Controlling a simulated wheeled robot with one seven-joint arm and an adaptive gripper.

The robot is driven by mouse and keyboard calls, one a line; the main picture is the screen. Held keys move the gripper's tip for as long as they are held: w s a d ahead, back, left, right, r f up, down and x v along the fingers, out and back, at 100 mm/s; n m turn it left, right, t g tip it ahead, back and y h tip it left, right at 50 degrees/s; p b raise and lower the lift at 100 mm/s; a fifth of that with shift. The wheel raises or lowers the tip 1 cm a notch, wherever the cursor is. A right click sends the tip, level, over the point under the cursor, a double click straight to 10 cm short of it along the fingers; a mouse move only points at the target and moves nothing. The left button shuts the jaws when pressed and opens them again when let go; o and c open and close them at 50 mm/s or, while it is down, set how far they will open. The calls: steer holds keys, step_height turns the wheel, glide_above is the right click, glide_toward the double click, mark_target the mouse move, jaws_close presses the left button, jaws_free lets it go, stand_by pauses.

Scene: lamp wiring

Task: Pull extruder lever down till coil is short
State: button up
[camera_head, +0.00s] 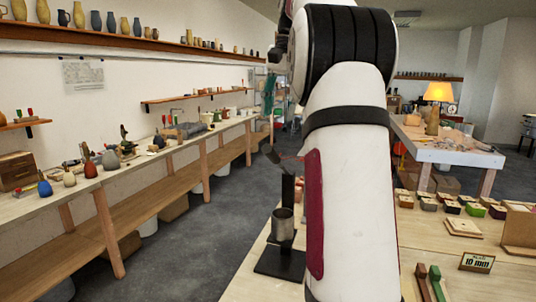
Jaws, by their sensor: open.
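The extruder stands at the near table's left edge, with a dark upright post and a grey metal cylinder (283,225) on a flat black base (277,263). A thin bar with a dark end (272,154) sticks out to the left near the top of the post; it looks like the lever, raised above the cylinder, but its right end is hidden behind my white arm. I see no coil that I can make out.
The near table (455,270) holds several small coloured blocks, a "10 mm" sign (477,262) and red and green handled sticks (430,283) at right. A long bench (155,160) with bottles runs along the left wall. Grey floor (215,240) between is free.

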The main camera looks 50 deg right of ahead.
mark_target(271, 160)
steer(key=f, duration=0.4)
steer(key=w+f+p, duration=0.1)
steer(key=f, duration=0.3)
steer(key=w+f, duration=0.1)
steer(key=f, duration=0.3)
steer(key=shift+a+f+p, duration=0.1)
steer(key=shift+a+p, duration=0.2)
steer(key=shift+a, duration=0.05)
steer(key=shift+c, duration=0.2)
jaws_close()
